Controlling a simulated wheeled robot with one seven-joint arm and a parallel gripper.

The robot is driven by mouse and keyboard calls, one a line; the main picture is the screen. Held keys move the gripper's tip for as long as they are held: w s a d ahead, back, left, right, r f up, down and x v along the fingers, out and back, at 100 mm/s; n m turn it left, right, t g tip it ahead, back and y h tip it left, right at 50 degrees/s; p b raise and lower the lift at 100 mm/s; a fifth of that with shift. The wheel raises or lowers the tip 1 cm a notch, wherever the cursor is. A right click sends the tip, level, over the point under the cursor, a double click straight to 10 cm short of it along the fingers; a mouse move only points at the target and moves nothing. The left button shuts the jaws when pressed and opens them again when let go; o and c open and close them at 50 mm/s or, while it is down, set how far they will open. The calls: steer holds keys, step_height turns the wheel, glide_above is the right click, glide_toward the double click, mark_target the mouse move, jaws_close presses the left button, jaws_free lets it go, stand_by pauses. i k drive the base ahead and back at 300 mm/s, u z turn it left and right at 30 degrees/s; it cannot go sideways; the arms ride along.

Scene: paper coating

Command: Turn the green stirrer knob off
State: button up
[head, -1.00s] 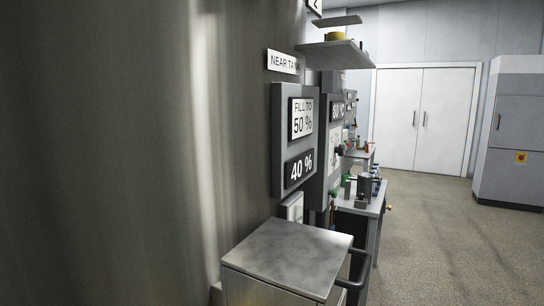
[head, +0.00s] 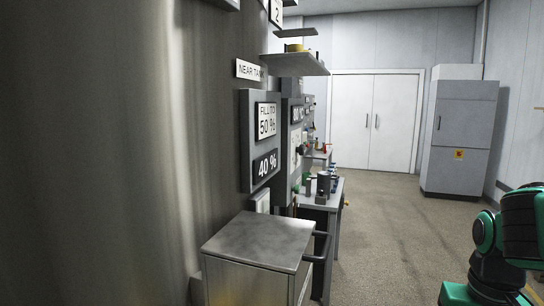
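Small green spots (head: 295,188) show by the edge of the panels above the far bench. They are too small to tell whether one is the green stirrer knob or which way it is turned. My green and black arm shows at the right edge, but my gripper is out of view. The near panel (head: 246,150) carries a "FILL TO 50 %" sign (head: 266,120) and a "40 %" display (head: 265,165). A "NEAR TANK" sign (head: 249,70) is on the large metal tank (head: 110,150) at left.
A steel-topped cabinet (head: 262,240) with a dark handle stands in front of the panels. A bench (head: 328,201) with small items is behind it. Open floor (head: 385,235) lies to the right, before white double doors (head: 374,120) and a grey cabinet (head: 460,130).

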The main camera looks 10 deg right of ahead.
mark_target(297, 189)
steer(key=k, duration=1.2)
steer(key=z, duration=0.75)
steer(key=i, duration=1.7)
steer(key=u, duration=0.4)
